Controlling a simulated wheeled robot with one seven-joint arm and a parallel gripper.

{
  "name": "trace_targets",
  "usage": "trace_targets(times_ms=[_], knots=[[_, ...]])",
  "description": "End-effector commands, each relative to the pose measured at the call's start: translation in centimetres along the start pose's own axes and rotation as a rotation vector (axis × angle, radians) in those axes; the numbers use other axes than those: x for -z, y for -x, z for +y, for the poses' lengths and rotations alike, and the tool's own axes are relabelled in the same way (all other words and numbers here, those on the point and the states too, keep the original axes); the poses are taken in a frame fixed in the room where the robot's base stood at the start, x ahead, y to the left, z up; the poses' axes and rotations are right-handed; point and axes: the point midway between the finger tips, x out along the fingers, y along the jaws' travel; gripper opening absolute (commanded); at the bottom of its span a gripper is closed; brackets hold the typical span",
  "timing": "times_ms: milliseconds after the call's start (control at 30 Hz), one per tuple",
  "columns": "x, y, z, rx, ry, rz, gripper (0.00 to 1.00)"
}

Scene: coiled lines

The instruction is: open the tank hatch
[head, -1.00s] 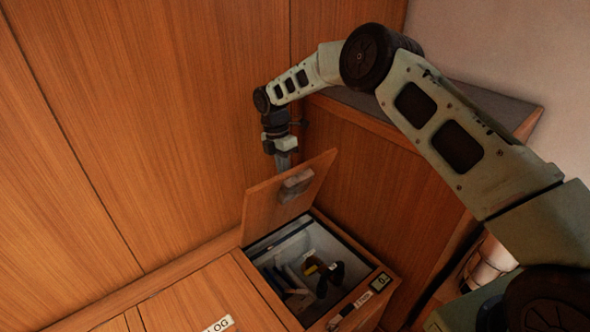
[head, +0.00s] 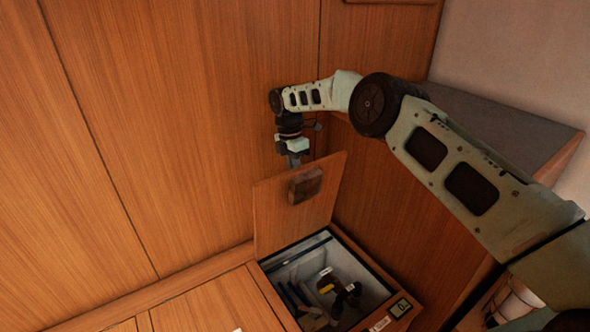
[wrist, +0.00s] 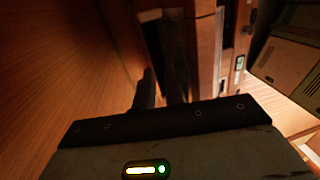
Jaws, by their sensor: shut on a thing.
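The tank hatch (head: 275,225), a square wooden lid with a dark block-shaped fitting on its inner face, stands raised, close to upright, at the back of its opening in the head view. My gripper (head: 294,163) points down at the hatch's top edge, and its fingertips are partly hidden behind the lid. It is shut on the hatch. In the wrist view my dark fingers (wrist: 160,88) reach forward beside wooden panels; the exact contact is too dark to make out.
The open compartment (head: 274,268) below has pale walls and holds several small items, some dark and one yellow. A small display (head: 401,307) sits on its right rim. Wooden walls rise close behind and to the right. A grey-topped ledge (head: 500,125) lies behind my arm.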

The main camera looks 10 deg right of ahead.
Motion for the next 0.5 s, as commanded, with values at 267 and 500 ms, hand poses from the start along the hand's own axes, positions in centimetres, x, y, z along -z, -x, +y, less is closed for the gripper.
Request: trace_targets(times_ms=[267,500], knots=[[-0.18,-3.02,-0.47,0.036,0.0,-0.001,0.36],[0.0,-2.51,-0.45,0.033,0.002,0.002,0.36]])
